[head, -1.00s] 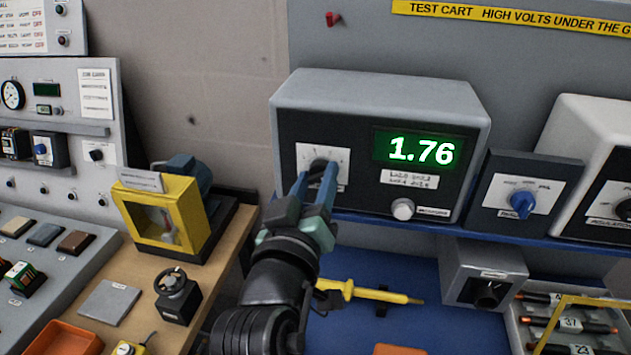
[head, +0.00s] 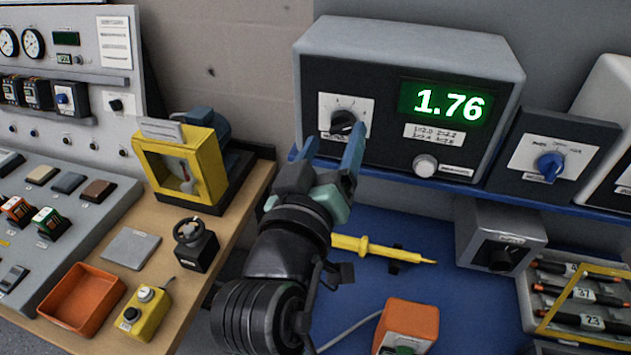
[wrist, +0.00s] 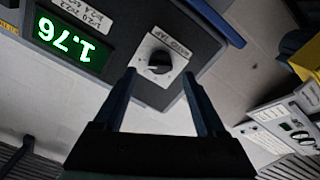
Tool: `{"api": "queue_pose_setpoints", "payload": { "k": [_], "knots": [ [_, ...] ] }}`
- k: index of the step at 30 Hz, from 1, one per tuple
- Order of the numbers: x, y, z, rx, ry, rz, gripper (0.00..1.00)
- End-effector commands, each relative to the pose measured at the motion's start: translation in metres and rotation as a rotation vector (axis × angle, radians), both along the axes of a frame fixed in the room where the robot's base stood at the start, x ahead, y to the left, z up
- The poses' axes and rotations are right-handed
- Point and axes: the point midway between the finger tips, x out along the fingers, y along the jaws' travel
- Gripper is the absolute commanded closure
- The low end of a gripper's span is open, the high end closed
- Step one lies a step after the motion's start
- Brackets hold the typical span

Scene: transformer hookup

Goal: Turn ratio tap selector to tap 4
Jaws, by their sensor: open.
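The ratio tap selector is a black knob (head: 343,122) on a white plate, on the dark front of a grey meter box (head: 410,50). The knob also shows in the wrist view (wrist: 158,63), beyond and between the fingertips. The tap it points to is too small to read. The box's green display (head: 448,103) reads 1.76. My gripper (head: 332,153) is open and empty, its blue fingers spread just below and in front of the knob. In the wrist view the gripper (wrist: 159,75) shows a clear gap between fingers and knob.
A blue selector (head: 549,166) stands right of the meter box, and a silver knob (head: 425,166) sits below the display. A yellow probe (head: 385,249) and an orange box (head: 407,327) lie below on the blue surface. A yellow-framed machine (head: 180,168) stands to the left.

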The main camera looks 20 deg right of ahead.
Motion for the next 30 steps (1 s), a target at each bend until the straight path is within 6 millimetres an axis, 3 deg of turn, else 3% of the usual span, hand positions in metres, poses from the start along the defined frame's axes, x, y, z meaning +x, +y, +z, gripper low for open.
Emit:
{"api": "queue_pose_setpoints", "payload": {
  "k": [6, 12, 18, 30],
  "knots": [
    [-0.042, 0.030, -0.003, 0.000, 0.000, 0.004, 0.27],
    [-0.070, 0.049, 0.000, 0.000, 0.003, 0.003, 0.27],
    [-0.081, 0.055, 0.000, 0.000, 0.000, 0.001, 0.27],
    [-0.082, 0.056, 0.000, 0.001, -0.001, 0.000, 0.27]
  ]
}}
